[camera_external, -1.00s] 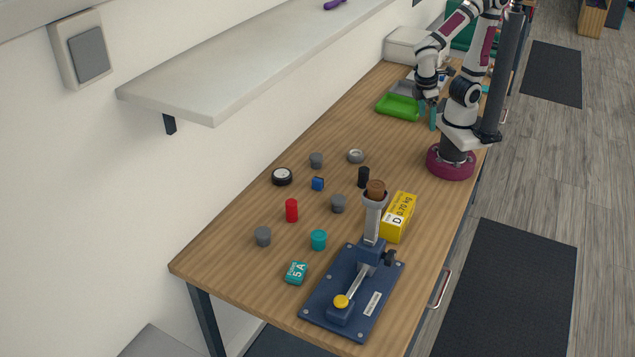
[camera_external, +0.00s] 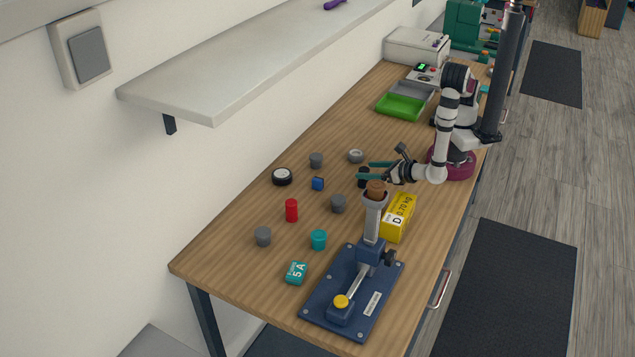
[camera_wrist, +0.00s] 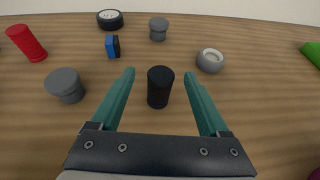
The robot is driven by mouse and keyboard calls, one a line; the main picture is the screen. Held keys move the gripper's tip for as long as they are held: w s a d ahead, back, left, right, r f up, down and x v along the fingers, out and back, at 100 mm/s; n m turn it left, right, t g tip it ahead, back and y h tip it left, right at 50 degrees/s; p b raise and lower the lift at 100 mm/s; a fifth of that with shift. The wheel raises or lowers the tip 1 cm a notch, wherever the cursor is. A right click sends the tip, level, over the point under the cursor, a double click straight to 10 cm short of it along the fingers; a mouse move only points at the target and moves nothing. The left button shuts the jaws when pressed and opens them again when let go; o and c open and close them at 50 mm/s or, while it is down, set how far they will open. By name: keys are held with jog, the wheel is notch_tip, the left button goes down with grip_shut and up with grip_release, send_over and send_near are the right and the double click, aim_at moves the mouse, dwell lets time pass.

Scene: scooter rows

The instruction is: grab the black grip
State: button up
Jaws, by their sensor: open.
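The black grip (camera_wrist: 159,88) is a short dark cylinder standing upright on the table. In the wrist view it sits near the middle, between the two teal fingers of my open gripper (camera_wrist: 160,90), with a gap on each side. In the external view the black grip (camera_external: 363,178) is partly hidden by my gripper (camera_external: 373,171), whose fingers point left around it. I cannot tell how high the fingers are above the table.
Near it stand a grey-rimmed wheel (camera_external: 356,156), grey knobs (camera_external: 338,204), a blue block (camera_external: 318,184) and a red grip (camera_external: 291,210). A blue press with an upright post (camera_external: 370,225) and a yellow box (camera_external: 398,218) are close to my arm. A green tray (camera_external: 398,107) lies farther back.

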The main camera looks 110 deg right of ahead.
jog(key=x, duration=0.5)
jog(key=shift+w+d, duration=0.1)
jog(key=shift+d, duration=0.15)
grip_shut()
